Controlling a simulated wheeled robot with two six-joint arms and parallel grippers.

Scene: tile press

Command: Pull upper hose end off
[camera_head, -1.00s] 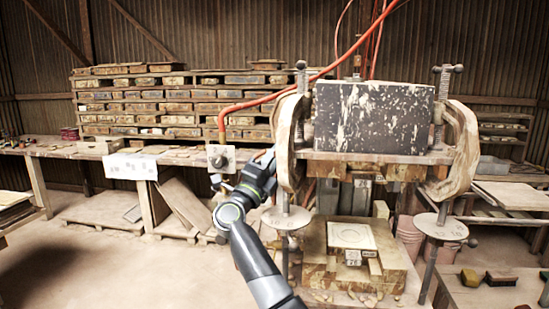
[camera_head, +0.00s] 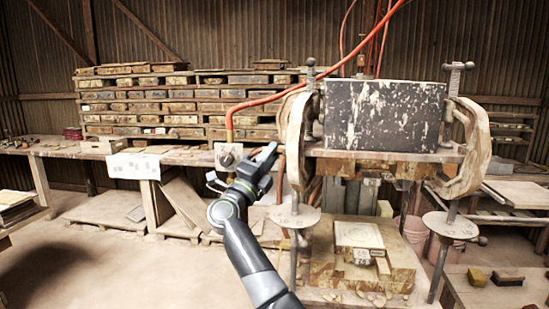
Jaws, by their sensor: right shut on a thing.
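My right gripper (camera_head: 268,157) is in the middle of the view, at the left of the press. It is shut, its fingers pointing up and right. A short length of orange-red hose (camera_head: 281,178) shows just right of and below the fingers; the hose end in the jaws is mostly hidden. A longer orange hose (camera_head: 318,78) rises from the box and arcs up to the right. My left gripper is not in view.
The tile press with its dark speckled block (camera_head: 384,115) stands right of my gripper, its pale curved side frame (camera_head: 295,135) close to the fingers. A workbench (camera_head: 70,150) and stacked moulds (camera_head: 150,100) are behind. The floor at left is open.

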